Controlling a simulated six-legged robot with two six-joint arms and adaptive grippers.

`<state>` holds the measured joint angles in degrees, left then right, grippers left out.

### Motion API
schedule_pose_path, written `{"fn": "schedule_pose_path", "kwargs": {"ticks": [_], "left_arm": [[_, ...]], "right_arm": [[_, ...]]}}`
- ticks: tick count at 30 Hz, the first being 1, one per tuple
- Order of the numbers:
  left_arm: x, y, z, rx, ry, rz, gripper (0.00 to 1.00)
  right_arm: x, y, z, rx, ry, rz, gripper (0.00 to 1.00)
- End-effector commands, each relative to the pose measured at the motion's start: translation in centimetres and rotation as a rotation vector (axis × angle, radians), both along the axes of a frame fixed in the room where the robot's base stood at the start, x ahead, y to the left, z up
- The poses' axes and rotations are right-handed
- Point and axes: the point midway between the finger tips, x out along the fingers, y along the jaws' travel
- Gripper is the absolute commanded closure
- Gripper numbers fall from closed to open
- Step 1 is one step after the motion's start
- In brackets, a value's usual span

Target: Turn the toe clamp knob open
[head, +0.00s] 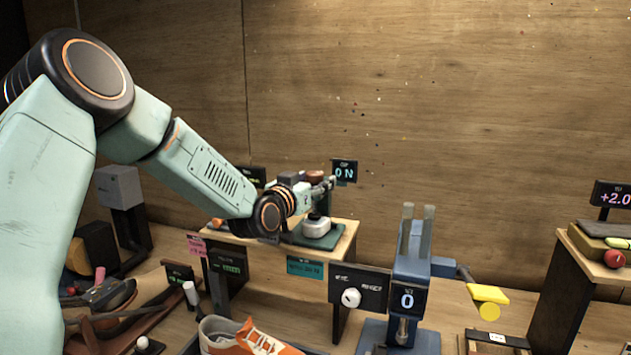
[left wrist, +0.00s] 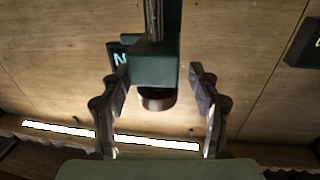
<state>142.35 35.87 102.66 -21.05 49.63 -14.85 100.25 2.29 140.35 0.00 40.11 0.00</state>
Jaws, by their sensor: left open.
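My left gripper (head: 322,185) reaches over the small wooden stand at the back, near a sign reading "ON" (head: 345,170). In the left wrist view its two fingers (left wrist: 160,88) are apart, on either side of a teal block with a brown round end (left wrist: 157,99); I cannot tell whether they touch it. An orange and white sneaker (head: 250,341) shows at the bottom edge of the head view. A white round knob (head: 351,297) is on a black panel right of it. I cannot tell which knob belongs to the toe clamp. My right gripper is out of view.
A blue upright device (head: 409,268) with a "0" display and a yellow handle (head: 487,293) stand right of the panel. A white-topped item (head: 317,227) sits on a green mat below my left gripper. A wooden shelf (head: 588,247) stands at right.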

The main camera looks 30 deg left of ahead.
Motion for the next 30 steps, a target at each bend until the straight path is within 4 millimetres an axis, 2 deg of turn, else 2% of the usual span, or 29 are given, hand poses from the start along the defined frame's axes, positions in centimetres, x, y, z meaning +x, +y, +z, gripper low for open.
{"fn": "schedule_pose_path", "kwargs": {"ticks": [4, 12, 30], "left_arm": [[0.7, -0.02, 0.04, 0.0, -0.001, -0.001, 0.39], [0.82, 0.02, 0.01, 0.0, 0.0, -0.001, 0.39], [0.81, 0.04, 0.2, 0.001, -0.005, -0.001, 0.9]], "right_arm": [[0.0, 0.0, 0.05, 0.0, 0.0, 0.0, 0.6], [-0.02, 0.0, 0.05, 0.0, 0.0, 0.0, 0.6], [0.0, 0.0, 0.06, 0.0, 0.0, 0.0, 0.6]]}}
